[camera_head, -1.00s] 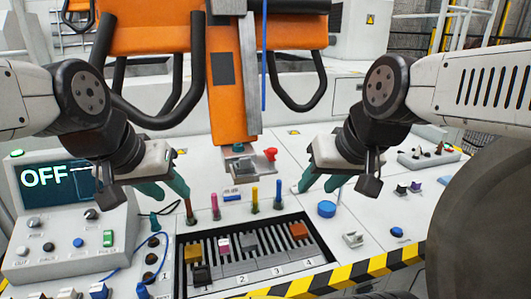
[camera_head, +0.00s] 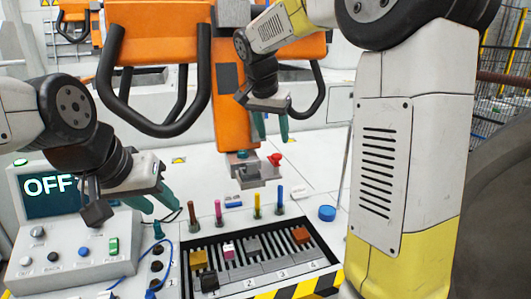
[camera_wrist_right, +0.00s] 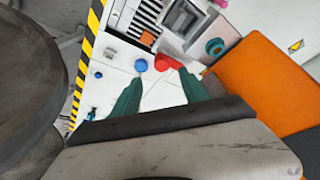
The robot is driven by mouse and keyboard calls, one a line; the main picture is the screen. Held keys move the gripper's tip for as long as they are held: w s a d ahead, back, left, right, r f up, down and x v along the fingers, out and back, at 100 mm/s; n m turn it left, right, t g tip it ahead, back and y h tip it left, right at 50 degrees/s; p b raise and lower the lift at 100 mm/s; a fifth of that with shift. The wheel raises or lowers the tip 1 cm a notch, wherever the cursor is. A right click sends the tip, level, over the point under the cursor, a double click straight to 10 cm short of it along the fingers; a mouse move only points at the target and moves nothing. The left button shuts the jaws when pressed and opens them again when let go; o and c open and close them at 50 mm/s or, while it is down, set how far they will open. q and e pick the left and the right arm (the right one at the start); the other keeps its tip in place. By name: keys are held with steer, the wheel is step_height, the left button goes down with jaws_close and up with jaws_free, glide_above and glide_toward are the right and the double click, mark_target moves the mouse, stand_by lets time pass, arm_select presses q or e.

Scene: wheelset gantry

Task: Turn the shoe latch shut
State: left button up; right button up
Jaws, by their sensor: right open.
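The red latch (camera_head: 275,159) sits at the right side of the grey shoe (camera_head: 240,168) under the orange column. It also shows in the right wrist view as a red lever (camera_wrist_right: 168,62) between and beyond my fingertips. My right gripper (camera_head: 271,132) is open and empty, above the latch and apart from it; its two teal fingers (camera_wrist_right: 160,82) are spread in the wrist view. My left gripper (camera_head: 158,206) is open and empty over the bench, beside the OFF display console.
The orange column (camera_head: 228,105) with black handle bars stands close to my right gripper. In front lie a slotted tray (camera_head: 265,269) with coloured blocks, several upright pegs and a blue knob (camera_head: 327,213). The console (camera_head: 75,245) stands at left.

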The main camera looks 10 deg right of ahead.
mark_target(276, 155)
steer(key=x, duration=0.7)
steer(key=shift+w+f, duration=0.3)
steer(key=shift+w, duration=0.05)
jaws_close()
